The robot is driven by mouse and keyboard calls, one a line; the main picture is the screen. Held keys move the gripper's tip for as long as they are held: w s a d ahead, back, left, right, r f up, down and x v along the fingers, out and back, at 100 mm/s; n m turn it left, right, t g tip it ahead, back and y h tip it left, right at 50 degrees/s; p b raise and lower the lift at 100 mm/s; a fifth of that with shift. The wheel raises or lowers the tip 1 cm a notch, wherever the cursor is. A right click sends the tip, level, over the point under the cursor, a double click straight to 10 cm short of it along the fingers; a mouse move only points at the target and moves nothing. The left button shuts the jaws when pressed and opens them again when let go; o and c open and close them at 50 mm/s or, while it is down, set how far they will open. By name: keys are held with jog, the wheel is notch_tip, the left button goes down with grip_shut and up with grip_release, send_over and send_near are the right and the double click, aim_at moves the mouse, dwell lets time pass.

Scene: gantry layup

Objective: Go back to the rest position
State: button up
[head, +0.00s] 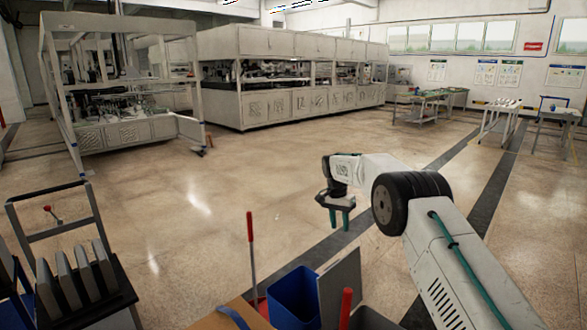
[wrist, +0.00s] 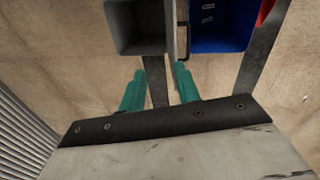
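My gripper (head: 340,222) hangs in the air near the middle of the head view, its two green fingers pointing down. The wrist view shows the same gripper (wrist: 160,80) with its fingers apart and nothing between them. My white arm reaches in from the lower right of the head view. Beyond the fingertips, the wrist view shows a grey bin (wrist: 122,42) and a blue bin (wrist: 220,46). The fingers appear apart from both bins.
A blue bin (head: 293,300), an upright grey panel (head: 341,285) and a red-handled pole (head: 250,228) stand at the front. A cart with several grey slabs (head: 75,285) is at lower left. Large white machines (head: 290,105) line the back. The middle floor is clear.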

jog(key=s+d+r+n, duration=0.1)
jog(key=s+d+r, duration=0.1)
jog(key=s+r, duration=0.6)
jog(key=s+d+r+n, duration=0.1)
jog(key=s+d+r, duration=0.15)
jog(key=r, duration=0.85)
jog(key=s+d+r+n+t, duration=0.1)
jog(key=s+r, duration=0.3)
jog(key=s, duration=0.4)
jog(key=s+d+r+n, duration=0.1)
jog(key=s+d+r, duration=0.1)
jog(key=s+r, duration=0.4)
jog(key=s+d+n+t+y, duration=0.1)
jog(key=s+d+n, duration=0.1)
jog(key=s, duration=1.9)
jog(key=s+f, duration=0.3)
jog(key=s, duration=0.5)
jog(key=s+d+f+n, duration=0.1)
jog(key=s+f, duration=0.3)
jog(key=s, duration=0.3)
jog(key=shift+s+f+n+t, duration=0.3)
jog(key=shift+s, duration=0.1)
jog(key=shift+d, duration=0.2)
